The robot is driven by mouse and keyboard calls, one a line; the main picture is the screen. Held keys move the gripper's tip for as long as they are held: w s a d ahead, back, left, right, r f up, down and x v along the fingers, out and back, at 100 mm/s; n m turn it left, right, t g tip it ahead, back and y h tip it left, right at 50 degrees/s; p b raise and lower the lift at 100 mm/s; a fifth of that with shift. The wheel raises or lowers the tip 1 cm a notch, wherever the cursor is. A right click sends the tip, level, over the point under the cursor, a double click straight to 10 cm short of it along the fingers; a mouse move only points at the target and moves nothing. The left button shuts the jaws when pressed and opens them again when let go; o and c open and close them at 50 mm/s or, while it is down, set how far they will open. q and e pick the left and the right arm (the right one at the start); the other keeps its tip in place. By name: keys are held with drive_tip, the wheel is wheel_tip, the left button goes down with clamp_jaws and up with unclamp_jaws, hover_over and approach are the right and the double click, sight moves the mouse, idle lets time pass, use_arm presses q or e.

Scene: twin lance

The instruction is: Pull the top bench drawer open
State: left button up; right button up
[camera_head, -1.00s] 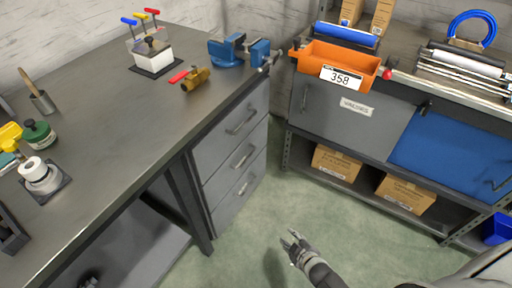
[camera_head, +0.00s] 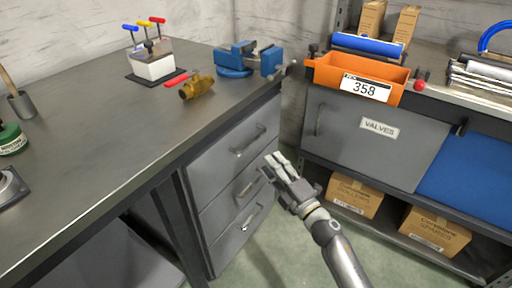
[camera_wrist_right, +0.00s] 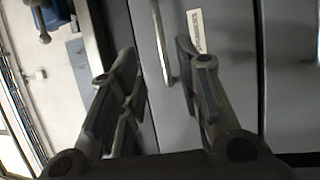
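The grey bench drawer stack stands under the right end of the bench. Its top drawer (camera_head: 232,150) looks shut, with a bar handle (camera_head: 248,141) across its front. My right gripper (camera_head: 276,166) is in front of the drawer stack, to the right of and a little below the top handle, apart from it. In the right wrist view, my right gripper (camera_wrist_right: 158,65) is open and empty. The top drawer's handle (camera_wrist_right: 162,42) shows there beyond the fingertips, roughly in line with the gap between them. My left gripper is out of view.
A grey cabinet marked VALVES (camera_head: 375,150) stands to the right, with cardboard boxes (camera_head: 354,196) below. Green floor lies between.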

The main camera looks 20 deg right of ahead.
drive_tip(key=x, duration=0.9)
drive_tip(key=shift+w+b, duration=0.3)
drive_tip(key=shift+w, duration=0.05)
drive_tip(key=shift+f, duration=0.1)
clamp_jaws()
